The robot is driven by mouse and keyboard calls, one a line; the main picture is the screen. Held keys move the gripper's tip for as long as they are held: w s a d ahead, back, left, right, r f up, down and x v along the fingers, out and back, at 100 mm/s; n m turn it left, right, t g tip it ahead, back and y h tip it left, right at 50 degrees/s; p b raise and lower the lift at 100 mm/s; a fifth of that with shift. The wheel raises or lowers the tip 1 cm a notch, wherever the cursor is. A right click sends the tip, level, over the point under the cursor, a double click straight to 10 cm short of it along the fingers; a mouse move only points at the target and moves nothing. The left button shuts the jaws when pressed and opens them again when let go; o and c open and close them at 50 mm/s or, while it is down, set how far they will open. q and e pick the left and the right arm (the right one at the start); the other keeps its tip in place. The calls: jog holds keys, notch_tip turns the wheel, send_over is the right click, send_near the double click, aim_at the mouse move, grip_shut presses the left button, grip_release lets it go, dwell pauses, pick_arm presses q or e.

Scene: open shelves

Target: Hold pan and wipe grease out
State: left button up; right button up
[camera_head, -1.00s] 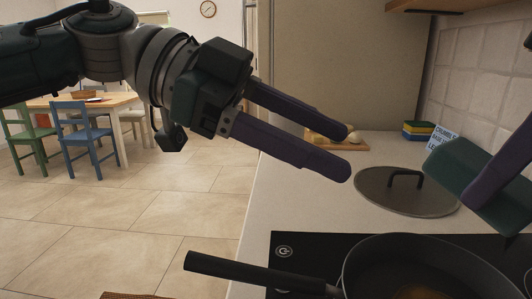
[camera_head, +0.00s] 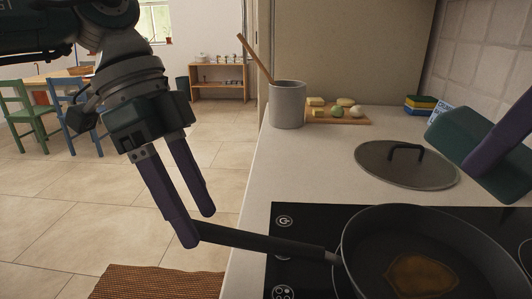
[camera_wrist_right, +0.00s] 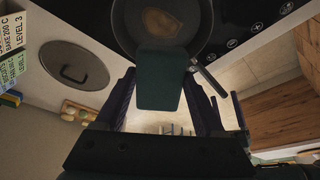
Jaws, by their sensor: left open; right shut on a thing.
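A dark frying pan (camera_head: 478,262) stands on the black cooktop with a brown grease patch (camera_head: 420,272) inside. Its black handle (camera_head: 268,243) points left past the counter edge. My left gripper (camera_head: 197,227) is open, fingers pointing down, with its tips at the handle's free end; I cannot tell whether they straddle it. My right gripper is shut on a dark green sponge-like block (camera_head: 450,150), held above and to the right of the pan. In the right wrist view the block (camera_wrist_right: 158,82) sits between the fingers and overlaps the pan's edge (camera_wrist_right: 128,30).
A glass lid (camera_head: 385,168) lies on the counter behind the cooktop (camera_head: 300,225). Farther back are a grey crock (camera_head: 287,105) with a wooden utensil, a board (camera_head: 350,118) with food pieces, and stacked sponges (camera_head: 420,103). The tiled wall bounds the right.

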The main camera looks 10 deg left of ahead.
aim_at(200, 222)
pick_arm(q)
jog(key=shift+x, duration=1.6)
grip_shut()
